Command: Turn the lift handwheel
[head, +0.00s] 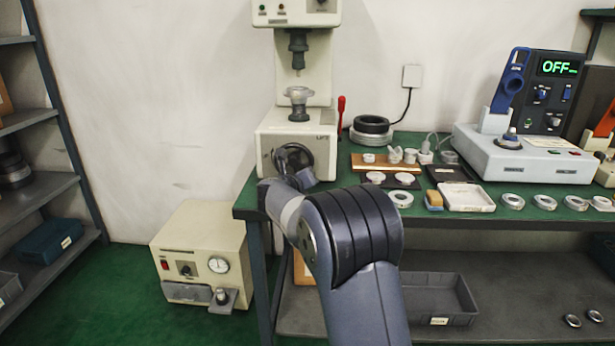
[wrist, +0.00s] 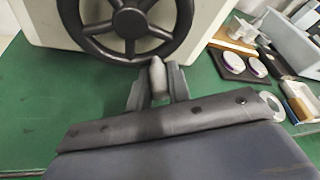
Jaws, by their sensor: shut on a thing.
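The lift handwheel (head: 293,158) is a black spoked wheel on the front of the cream machine (head: 290,127) at the green bench's left end. In the wrist view the handwheel (wrist: 128,22) fills the top, and its grey crank knob (wrist: 157,73) sticks out at the bottom of the rim. My gripper (wrist: 157,84) is shut on the knob, with one finger on each side of it. In the head view my arm reaches up to the wheel and hides its lower part and the gripper's fingertips.
Rings (head: 401,198) and a white tray (head: 466,197) lie on the bench (head: 415,218) to the right. A grey-white tester (head: 525,158) stands farther right. A cream box with a gauge (head: 206,255) stands on the floor at left. A shelf rack (head: 45,192) is at far left.

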